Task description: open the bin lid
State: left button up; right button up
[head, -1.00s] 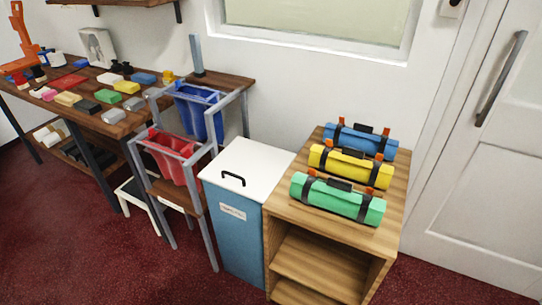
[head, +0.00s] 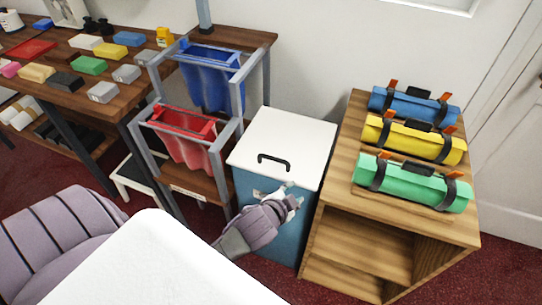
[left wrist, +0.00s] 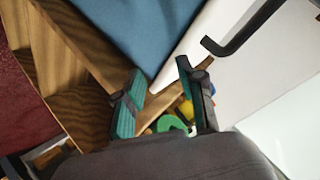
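The bin (head: 283,222) has a blue body and a flat white lid (head: 300,135), which lies closed on top. A black bar handle (head: 274,160) is fixed near the lid's front edge. My left gripper (head: 294,190) is in front of the bin, close to the lid's front edge and a little right of and below the handle. In the left wrist view its two fingers (left wrist: 159,70) are apart with nothing between them. That view also shows the black handle (left wrist: 240,30), the white lid and the blue bin side (left wrist: 140,25). My right gripper is not in view.
A wooden shelf unit (head: 335,180) stands right beside the bin, with green (head: 410,183), yellow (head: 415,138) and blue rolls (head: 413,104) on top. A grey frame with red (head: 190,150) and blue bags (head: 212,85) stands close on the left. A cluttered workbench is farther left.

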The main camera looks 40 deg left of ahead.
pick_arm(q)
jog(key=w+r+m+t, duration=0.1)
jog(key=r, duration=0.1)
jog(key=w+d+r+m+t+h, duration=0.1)
jog(key=w+r, duration=0.1)
jog(key=r, duration=0.1)
jog(key=w+r+m+t, duration=0.1)
jog(key=w+r, duration=0.1)
jog(key=r, duration=0.1)
jog(key=shift+w+d+m+t, duration=0.2)
jog(key=shift+d+m+t, duration=0.1)
jog(key=shift+d+t, duration=0.1)
jog(key=d+r+m+g+h, duration=0.2)
jog(key=d+r+m+h, duration=0.6)
jog(key=m, duration=0.5)
jog(key=d+r+m+g+h, duration=0.3)
jog(key=d+r+m+h, duration=0.3)
jog(key=r+m+h, duration=0.55)
jog(key=m+g+y+b, duration=0.1)
jog(key=m+g+y, duration=0.7)
jog(key=m+y, duration=1)
send_near(272, 157)
jog(key=f, duration=0.2)
jog(key=w+d+f+n+y, duration=0.1)
jog(key=f, duration=0.2)
jog(key=f+n+y, duration=0.1)
jog(key=f, duration=0.2)
jog(key=shift+w+d+f+p, duration=0.1)
jog(key=shift+w+d+p, duration=0.2)
jog(key=shift+w, duration=0.1)
